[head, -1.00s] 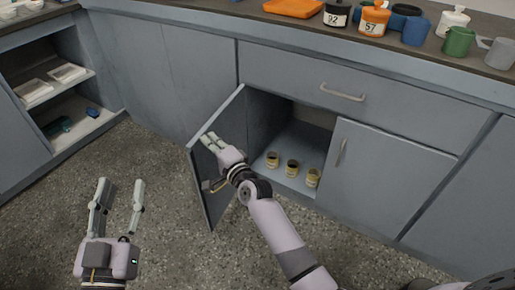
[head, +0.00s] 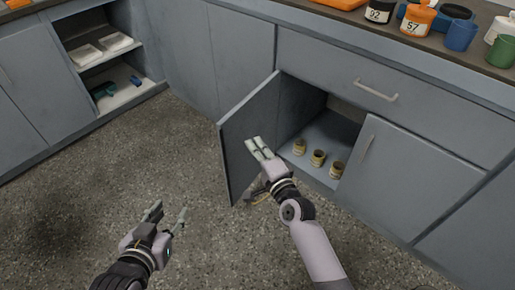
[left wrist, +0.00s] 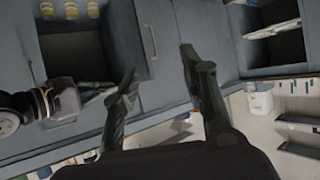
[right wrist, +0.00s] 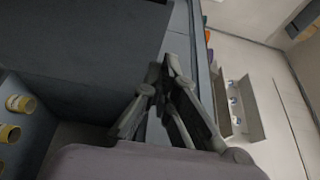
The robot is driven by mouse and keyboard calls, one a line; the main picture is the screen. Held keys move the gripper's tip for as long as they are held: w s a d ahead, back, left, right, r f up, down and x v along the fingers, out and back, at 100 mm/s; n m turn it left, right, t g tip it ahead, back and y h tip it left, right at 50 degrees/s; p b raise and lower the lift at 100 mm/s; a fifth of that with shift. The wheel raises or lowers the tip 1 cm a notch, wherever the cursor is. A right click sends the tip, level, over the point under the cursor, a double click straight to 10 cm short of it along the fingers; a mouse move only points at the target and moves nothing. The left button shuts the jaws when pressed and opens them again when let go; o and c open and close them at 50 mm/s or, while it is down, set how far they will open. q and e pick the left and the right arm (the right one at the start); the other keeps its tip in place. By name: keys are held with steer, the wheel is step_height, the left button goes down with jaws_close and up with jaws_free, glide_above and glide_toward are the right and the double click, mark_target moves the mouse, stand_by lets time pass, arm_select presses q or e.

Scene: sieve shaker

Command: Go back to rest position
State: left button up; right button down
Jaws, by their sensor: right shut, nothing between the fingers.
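My left gripper (head: 168,213) is in the lower left of the head view, over the bare floor. Its fingers are apart with nothing between them, and they also show apart in the left wrist view (left wrist: 158,65). My right gripper (head: 256,143) is in front of the open cabinet door (head: 247,130), at the left side of the cabinet opening. Its fingers are together and empty, and they show close together in the right wrist view (right wrist: 163,68). Whether it touches the door cannot be told.
Three small jars (head: 317,158) stand in the open cabinet. A closed cabinet door (head: 390,180) is to its right and a drawer (head: 385,85) above. The counter holds labelled bottles (head: 418,20) and mugs (head: 461,35). Open shelves (head: 105,50) are at the left. The floor (head: 100,190) is clear.

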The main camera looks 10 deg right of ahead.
arm_select(q)
steer(key=shift+s+a+f+g, duration=0.3)
steer(key=shift+s+f+g, duration=0.3)
steer(key=shift+s+f, duration=0.2)
arm_select(e)
steer(key=shift+a+v, duration=0.2)
steer(key=shift+v, duration=0.8)
